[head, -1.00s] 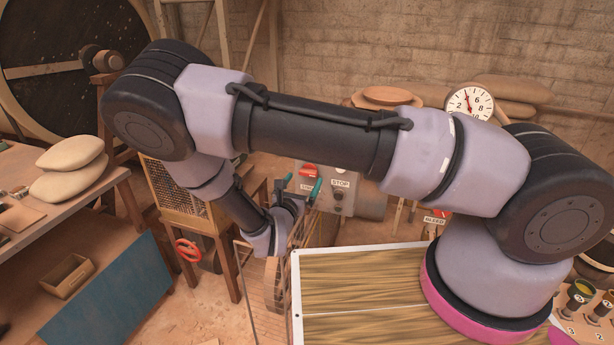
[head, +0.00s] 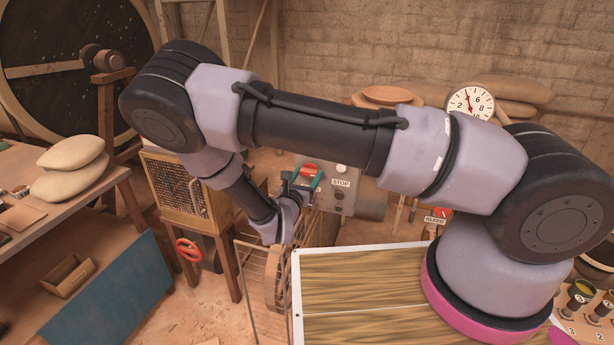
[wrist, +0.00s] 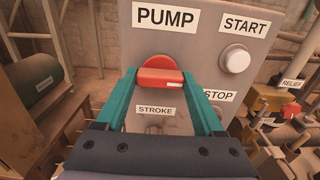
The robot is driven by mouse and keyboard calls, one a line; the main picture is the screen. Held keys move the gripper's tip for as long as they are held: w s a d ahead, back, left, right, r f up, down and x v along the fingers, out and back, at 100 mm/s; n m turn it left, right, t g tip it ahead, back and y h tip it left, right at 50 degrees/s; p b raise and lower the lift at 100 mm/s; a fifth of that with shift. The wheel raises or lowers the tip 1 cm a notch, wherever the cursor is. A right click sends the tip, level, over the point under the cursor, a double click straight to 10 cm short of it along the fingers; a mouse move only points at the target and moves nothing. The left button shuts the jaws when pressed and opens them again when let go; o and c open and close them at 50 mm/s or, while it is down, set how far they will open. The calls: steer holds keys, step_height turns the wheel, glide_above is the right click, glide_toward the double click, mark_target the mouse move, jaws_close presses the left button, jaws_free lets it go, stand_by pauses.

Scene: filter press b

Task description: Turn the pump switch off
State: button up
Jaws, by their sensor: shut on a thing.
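The pump switch (wrist: 160,80) is a red knob with a bar handle on a grey panel, under the PUMP label in the wrist view. Its bar lies about level in that view, with a white mark towards its right end. The switch also shows in the head view (head: 309,168), partly hidden by my gripper. My gripper (wrist: 159,84) has teal fingers, one on each side of the red bar, and is shut on it. Its fingers also show in the head view (head: 306,177) against the panel.
The grey panel (head: 347,172) also carries a white START button (wrist: 235,59) and a STOP label (wrist: 218,95). A STROKE label (wrist: 155,111) is below the switch. A wire rack (head: 262,285) stands below my forearm. A red handwheel (head: 188,250) is to the left.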

steer(key=n, duration=0.9)
steer(key=shift+n, duration=0.3)
steer(key=n, duration=0.4)
steer(key=shift+n, duration=2.1)
steer(key=o, duration=1.4)
